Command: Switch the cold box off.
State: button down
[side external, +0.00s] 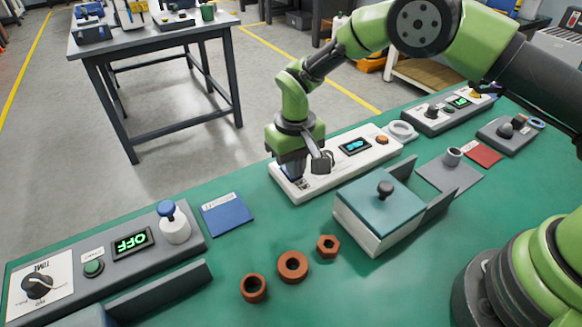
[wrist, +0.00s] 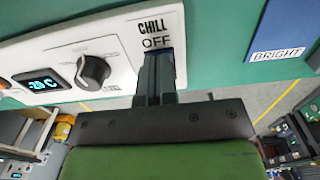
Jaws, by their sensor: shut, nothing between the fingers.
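A white control panel (side external: 334,171) stands on the green bench. In the wrist view the panel (wrist: 60,50) has a lit display (wrist: 41,83) reading about -20 C, a black knob (wrist: 93,71) and the printed words CHILL and OFF (wrist: 154,34). My gripper (side external: 293,178) is shut and empty, low over the panel's left end. In the wrist view my gripper (wrist: 157,58) has its fingertips right beside the word OFF. The fingers cover the switch area, so its position and any contact cannot be told. A white box (side external: 376,232) with a teal lid (side external: 378,202) stands closed in front of the panel.
Orange rings (side external: 293,267) and a nut (side external: 328,246) lie in front. Other panels (side external: 447,112) stand at the right.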

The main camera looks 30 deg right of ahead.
jog(key=shift+r, duration=3.45)
jog(key=shift+r, duration=0.15)
jog(key=s+d+r+m+t+y, duration=0.1)
jog(key=s+d+r+t, duration=0.15)
jog(key=s+r, duration=0.45)
jog(key=s+d+r+m+t+y, duration=0.15)
jog(key=d+r, duration=0.25)
jog(key=r, duration=0.8)
jog(key=s+d+r+t, duration=0.1)
jog(key=s, duration=0.7)
jog(key=s+d+m+t, duration=0.1)
jog(key=s+d+t, duration=0.1)
jog(key=s, duration=0.6)
jog(key=shift+s+d+r, duration=0.2)
jog(key=shift+d+r, duration=0.1)
jog(key=shift+r, duration=0.05)
